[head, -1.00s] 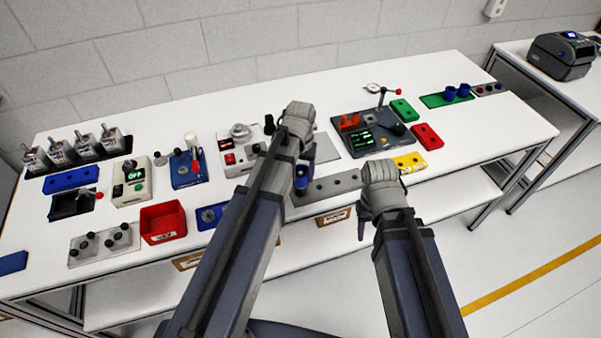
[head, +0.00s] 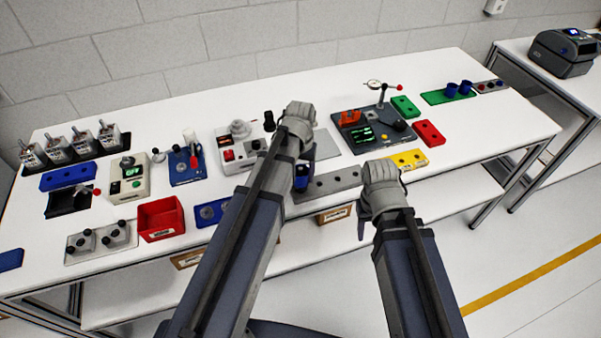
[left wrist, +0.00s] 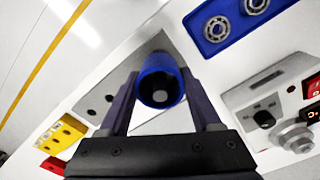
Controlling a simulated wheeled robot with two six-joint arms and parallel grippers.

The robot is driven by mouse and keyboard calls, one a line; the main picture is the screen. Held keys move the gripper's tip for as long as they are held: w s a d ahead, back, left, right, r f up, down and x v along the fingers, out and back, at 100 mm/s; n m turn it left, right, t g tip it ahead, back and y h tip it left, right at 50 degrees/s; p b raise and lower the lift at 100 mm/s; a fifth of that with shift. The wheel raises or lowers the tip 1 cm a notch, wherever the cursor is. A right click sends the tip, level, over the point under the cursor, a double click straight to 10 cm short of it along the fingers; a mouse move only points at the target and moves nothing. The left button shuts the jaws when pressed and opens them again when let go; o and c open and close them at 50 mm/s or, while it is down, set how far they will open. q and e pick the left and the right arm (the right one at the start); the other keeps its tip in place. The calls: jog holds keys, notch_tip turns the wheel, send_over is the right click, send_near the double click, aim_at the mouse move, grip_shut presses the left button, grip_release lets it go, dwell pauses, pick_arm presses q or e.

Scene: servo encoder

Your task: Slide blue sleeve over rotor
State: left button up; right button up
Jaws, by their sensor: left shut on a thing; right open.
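My left gripper (head: 303,172) is shut on a blue sleeve (head: 302,183) over the left end of a grey plate with holes (head: 345,180). In the left wrist view, the sleeve (left wrist: 158,72) sits between the two fingers (left wrist: 160,100), its open end facing the camera. A grey round shape shows inside the sleeve; I cannot tell whether it is the rotor or the plate beyond. The sleeve's lower end is hidden. My right gripper (head: 364,228) hangs at the table's front edge, apart from the sleeve; its fingers are mostly hidden by its wrist.
A yellow block (head: 408,160) and a red block (head: 428,133) lie right of the plate. A dark device with a dial gauge (head: 373,132) stands behind. A red bin (head: 160,218) stands left.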

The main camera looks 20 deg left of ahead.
pick_arm(q)
jog(key=o, duration=1.4)
notch_tip(320, 180, up, 14)
jog(key=p, duration=1.4)
jog(key=shift+r, duration=0.2)
